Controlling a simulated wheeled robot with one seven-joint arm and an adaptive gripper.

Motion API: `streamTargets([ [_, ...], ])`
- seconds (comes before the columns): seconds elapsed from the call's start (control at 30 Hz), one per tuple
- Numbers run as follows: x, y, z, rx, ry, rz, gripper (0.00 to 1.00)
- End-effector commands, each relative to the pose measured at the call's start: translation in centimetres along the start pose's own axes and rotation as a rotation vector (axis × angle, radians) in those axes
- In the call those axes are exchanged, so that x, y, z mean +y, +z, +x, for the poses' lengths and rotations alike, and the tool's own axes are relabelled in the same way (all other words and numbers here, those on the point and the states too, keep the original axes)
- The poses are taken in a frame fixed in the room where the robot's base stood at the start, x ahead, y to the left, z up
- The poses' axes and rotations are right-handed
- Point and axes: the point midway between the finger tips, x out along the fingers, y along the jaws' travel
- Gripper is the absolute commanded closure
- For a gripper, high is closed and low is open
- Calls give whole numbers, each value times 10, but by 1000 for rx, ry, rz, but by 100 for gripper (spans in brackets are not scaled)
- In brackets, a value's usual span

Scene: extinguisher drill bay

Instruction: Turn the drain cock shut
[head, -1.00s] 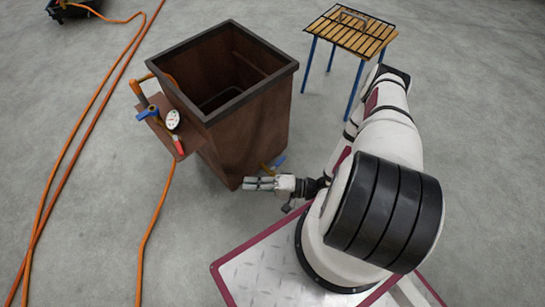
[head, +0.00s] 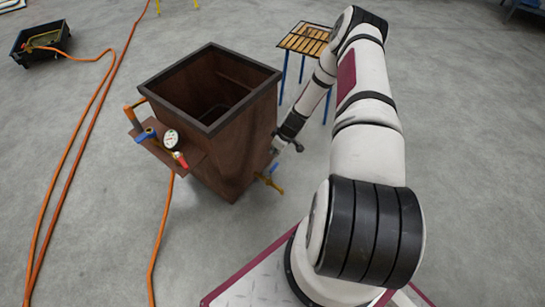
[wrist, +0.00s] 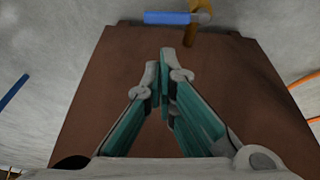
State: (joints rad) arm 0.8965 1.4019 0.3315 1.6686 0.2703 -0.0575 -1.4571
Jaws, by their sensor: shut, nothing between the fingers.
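The drain cock (head: 266,180), brass with a blue lever (head: 275,187), sticks out low on the right side of the brown tank (head: 230,150). In the wrist view the blue lever (wrist: 168,18) lies crosswise to the brass body (wrist: 190,38), at the top edge of the picture. My gripper (wrist: 160,60) is shut and empty, its fingertips over the tank's brown wall and short of the cock. In the head view my gripper (head: 275,148) is beside the tank's right wall, above the cock. Its fingertips are hard to make out there.
A gauge (head: 171,139) and another blue-handled valve (head: 146,134) sit on a bracket at the tank's left. A slatted table (head: 305,40) stands behind my arm. Orange hoses (head: 75,140) run along the left floor, and a black tray (head: 42,40) is at far left.

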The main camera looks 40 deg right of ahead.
Motion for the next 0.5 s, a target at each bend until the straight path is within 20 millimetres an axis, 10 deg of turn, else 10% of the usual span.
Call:
streamTargets([
  [0.5, -2, 2, 81, -2, -4, 1, 100],
])
